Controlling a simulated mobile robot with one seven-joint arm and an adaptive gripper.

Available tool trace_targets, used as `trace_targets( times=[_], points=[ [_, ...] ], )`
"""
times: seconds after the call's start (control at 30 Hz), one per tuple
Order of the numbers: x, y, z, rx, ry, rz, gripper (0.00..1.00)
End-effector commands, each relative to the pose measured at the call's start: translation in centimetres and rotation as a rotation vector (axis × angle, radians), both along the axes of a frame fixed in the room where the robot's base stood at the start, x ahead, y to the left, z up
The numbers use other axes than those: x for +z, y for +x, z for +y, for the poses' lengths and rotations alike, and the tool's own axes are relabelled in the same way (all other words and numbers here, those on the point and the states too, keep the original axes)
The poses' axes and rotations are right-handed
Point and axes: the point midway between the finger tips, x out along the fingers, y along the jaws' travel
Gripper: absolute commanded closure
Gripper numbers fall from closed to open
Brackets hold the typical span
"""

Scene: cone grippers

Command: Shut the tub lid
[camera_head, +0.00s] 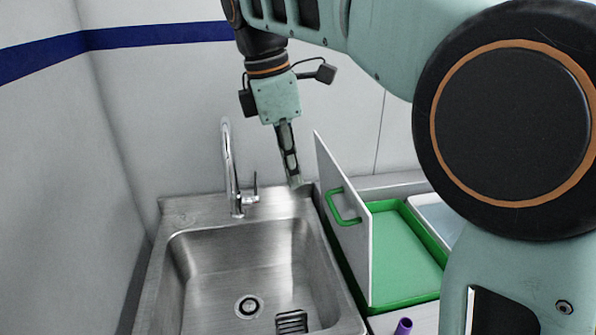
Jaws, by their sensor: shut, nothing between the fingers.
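The tub (402,257) has a green rim and a green inside, and sits to the right of the sink. Its lid (338,207) is a thin white panel that stands up steeply along the tub's left side. A green handle (343,207) is on the lid's sink-facing side. My gripper (296,182) is shut and empty. It points down in the picture, left of the lid's upper part and above the back right corner of the sink. I cannot tell whether it touches the lid. My arm hides part of the right side.
A steel sink (180,245) with a tall faucet (228,165) stands left of the tub. A purple cylinder (403,326) is at the tub's front. A pale tray (438,212) lies right of the tub, partly hidden. White walls close off the back and left.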

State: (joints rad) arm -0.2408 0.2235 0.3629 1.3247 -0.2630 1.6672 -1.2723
Motion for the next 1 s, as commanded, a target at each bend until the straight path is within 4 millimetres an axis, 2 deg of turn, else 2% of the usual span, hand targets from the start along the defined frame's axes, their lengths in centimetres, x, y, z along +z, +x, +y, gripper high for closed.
trace_targets(
  times=[0.03, 0.3, 0.43, 0.6, 1.0],
  points=[
    [-1.4, 0.0, -0.3, -0.002, -0.003, 0.003, 1.00],
    [-6.9, 0.3, -1.4, -0.002, -0.001, 0.001, 1.00],
    [-6.8, 0.9, -3.4, -0.007, 0.000, -0.003, 1.00],
    [-6.9, 1.4, -4.8, -0.004, 0.001, -0.003, 1.00],
    [-6.8, 1.5, -5.1, -0.002, 0.001, -0.002, 1.00]
  ],
)
